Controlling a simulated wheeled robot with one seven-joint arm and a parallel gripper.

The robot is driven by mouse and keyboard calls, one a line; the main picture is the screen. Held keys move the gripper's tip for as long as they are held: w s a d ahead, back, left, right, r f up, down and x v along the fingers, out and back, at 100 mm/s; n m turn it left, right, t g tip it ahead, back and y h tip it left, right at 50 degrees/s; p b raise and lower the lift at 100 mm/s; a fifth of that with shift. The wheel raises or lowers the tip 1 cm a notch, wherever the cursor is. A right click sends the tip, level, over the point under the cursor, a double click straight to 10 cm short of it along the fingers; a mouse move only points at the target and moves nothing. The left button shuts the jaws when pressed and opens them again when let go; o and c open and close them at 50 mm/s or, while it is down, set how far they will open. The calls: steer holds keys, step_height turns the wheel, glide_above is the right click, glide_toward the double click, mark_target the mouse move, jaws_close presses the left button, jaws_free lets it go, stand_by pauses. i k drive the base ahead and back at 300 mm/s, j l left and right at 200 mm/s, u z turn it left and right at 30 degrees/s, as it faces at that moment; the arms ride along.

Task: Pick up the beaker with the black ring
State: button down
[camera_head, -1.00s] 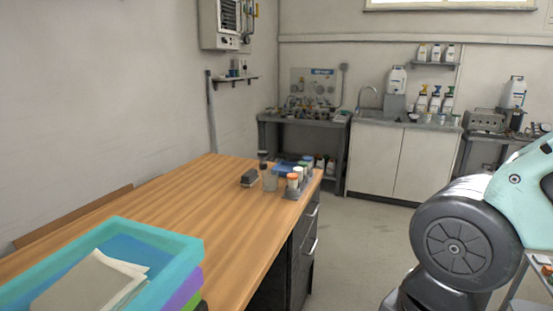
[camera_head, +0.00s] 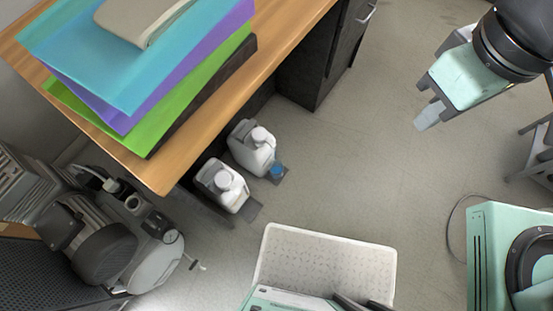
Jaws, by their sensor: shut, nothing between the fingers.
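No beaker with a black ring shows in the current head view. My gripper (camera_head: 429,115) is at the upper right, over the bare floor, pointing down and left. Its pale fingers are shut with nothing seen between them. The wooden workbench (camera_head: 185,165) is at the upper left, apart from my gripper. Only its near end shows, and its far part is out of the picture.
Turquoise, purple and green trays (camera_head: 120,105) are stacked on the bench, a beige folder on top. Two white jugs (camera_head: 222,185) stand on the floor beside it. A grey machine (camera_head: 105,250) is at lower left. The middle floor is clear.

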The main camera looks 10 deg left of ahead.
mark_target(275, 168)
steer(key=k+u, duration=0.35)
steer(key=k+j+u, duration=0.1)
steer(key=u, duration=0.3)
